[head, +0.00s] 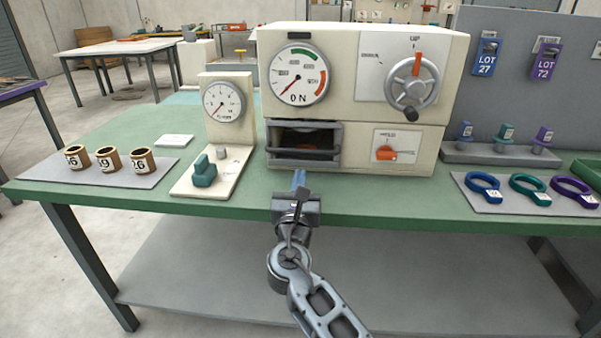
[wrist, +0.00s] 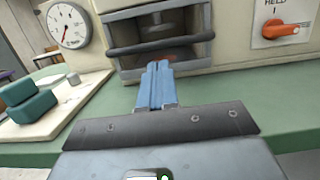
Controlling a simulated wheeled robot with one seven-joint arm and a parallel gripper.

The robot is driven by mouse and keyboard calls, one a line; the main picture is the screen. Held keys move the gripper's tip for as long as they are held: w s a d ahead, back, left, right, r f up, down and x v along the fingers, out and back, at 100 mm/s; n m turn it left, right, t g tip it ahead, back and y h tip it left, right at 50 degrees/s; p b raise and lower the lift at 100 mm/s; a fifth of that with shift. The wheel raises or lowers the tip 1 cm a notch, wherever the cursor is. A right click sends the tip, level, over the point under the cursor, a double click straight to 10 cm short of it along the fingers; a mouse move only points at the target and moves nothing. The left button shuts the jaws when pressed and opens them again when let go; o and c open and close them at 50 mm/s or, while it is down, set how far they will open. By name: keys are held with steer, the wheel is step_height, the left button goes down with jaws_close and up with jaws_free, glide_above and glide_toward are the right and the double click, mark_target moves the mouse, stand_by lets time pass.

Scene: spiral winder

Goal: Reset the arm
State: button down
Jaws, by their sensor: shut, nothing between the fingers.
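My gripper (head: 299,181) is in front of the cream machine (head: 350,108), just over the front edge of the green table (head: 240,200). Its blue fingers (wrist: 155,84) are together and hold nothing. They point toward the dark slot with a grey bar handle (head: 303,153) low on the machine. The slot and its bar (wrist: 160,43) also show in the wrist view, straight ahead of the fingertips. A small orange-red patch shows inside the slot, just beyond the fingertips; I cannot tell what it is.
Brown numbered rings (head: 107,158) lie on a grey mat further left. A handwheel (head: 411,82) and an orange knob (head: 386,153) are on the machine. Coloured loops (head: 530,188) lie at the right.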

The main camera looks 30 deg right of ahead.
steer(key=v, duration=0.7)
steer(key=shift+s+a, duration=0.2)
steer(key=shift+a, duration=0.05)
steer(key=s+a+f+m+g+y, duration=0.15)
steer(key=s+f+m+y, duration=0.35)
steer(key=s+f, duration=0.6)
steer(key=s+a+f+m+g+y, duration=0.1)
steer(key=s+f+m+y, duration=0.15)
steer(key=s, duration=0.45)
steer(key=s+a+f+m+y, duration=0.1)
steer(key=s+a+m+y, duration=0.1)
steer(key=s+m, duration=0.35)
steer(key=s+r+m+y, duration=0.1)
steer(key=s+r+m, duration=0.6)
steer(key=s, duration=0.3)
steer(key=s+r+m+y, duration=0.1)
steer(key=s+r+m, duration=0.6)
steer(key=s, duration=0.4)
steer(key=shift+s+d+m+t+p, duration=0.2)
steer(key=shift+d+m+t+p, duration=0.2)
steer(key=shift+m, duration=0.5)
steer(key=c, duration=1.8)
jaws_free()
steer(key=shift+a, duration=0.1)
